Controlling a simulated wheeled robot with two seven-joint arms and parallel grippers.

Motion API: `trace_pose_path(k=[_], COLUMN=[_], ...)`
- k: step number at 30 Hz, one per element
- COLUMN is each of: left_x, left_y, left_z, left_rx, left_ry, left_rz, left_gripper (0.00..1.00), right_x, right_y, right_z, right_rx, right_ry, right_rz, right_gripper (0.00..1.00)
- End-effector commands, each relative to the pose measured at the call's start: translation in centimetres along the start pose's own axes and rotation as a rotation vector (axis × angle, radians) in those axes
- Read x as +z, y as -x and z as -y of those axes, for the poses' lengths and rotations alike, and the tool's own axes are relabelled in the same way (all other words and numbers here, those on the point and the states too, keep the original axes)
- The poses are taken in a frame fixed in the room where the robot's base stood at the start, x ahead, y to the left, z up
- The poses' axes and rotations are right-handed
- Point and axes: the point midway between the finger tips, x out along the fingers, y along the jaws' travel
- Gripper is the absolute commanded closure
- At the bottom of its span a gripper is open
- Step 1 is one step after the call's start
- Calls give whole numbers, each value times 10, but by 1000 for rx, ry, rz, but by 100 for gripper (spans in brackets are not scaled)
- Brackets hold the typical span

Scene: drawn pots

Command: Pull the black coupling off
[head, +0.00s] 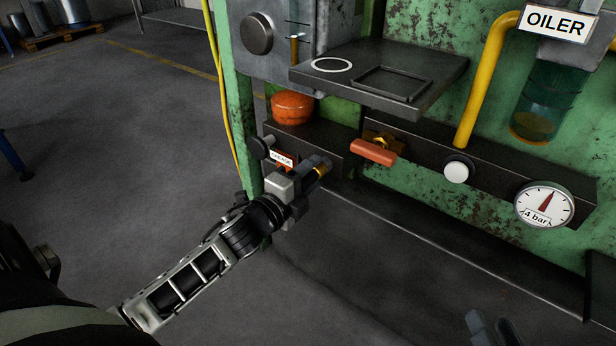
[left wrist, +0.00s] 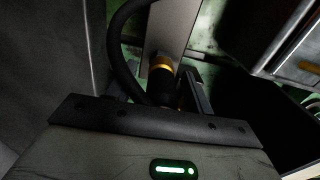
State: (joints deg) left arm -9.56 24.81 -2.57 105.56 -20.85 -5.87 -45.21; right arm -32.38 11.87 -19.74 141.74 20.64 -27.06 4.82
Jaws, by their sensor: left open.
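The black coupling (left wrist: 161,84) shows in the left wrist view below a yellow-brass ring (left wrist: 161,62), with a black hose (left wrist: 122,50) curving beside it. In the head view the brass part (head: 321,170) shows at the tip of my left gripper (head: 308,182), and the coupling is mostly hidden by the gripper. My left gripper is open, with a dark finger (left wrist: 196,92) just right of the coupling. I cannot tell whether it touches. My right gripper (head: 494,328) is partly in view at the bottom edge, its two fingertips apart.
A labelled tag (head: 281,159) and black knob (head: 261,147) sit close behind the left gripper. An orange cap (head: 292,107), an orange-handled valve (head: 374,152), a white knob (head: 457,171) and a gauge (head: 544,205) line the machine. A shelf (head: 440,75) juts out above.

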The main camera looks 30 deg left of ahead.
Motion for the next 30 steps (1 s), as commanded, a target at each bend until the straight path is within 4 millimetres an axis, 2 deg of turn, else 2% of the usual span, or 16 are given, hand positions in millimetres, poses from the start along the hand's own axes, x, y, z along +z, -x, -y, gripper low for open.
trace_pose_path(k=[1, 14, 20, 30], left_x=[-1, -1, -1, 0], left_y=[-5, -5, -5, -1], left_z=[4, 5, 6, 6], left_rx=[-9, -11, -11, -10], left_ry=[2, 2, 2, 2], left_rz=[0, 0, 0, 1], left_gripper=[48, 48, 100, 100], right_x=[-1, -4, -4, -6], right_y=[0, 1, 1, 1], right_z=[0, 2, 2, 3], right_rx=[0, 0, 0, -1], right_ry=[0, 0, 1, 2], right_rz=[0, -1, -1, -1], right_gripper=[64, 64, 64, 64])
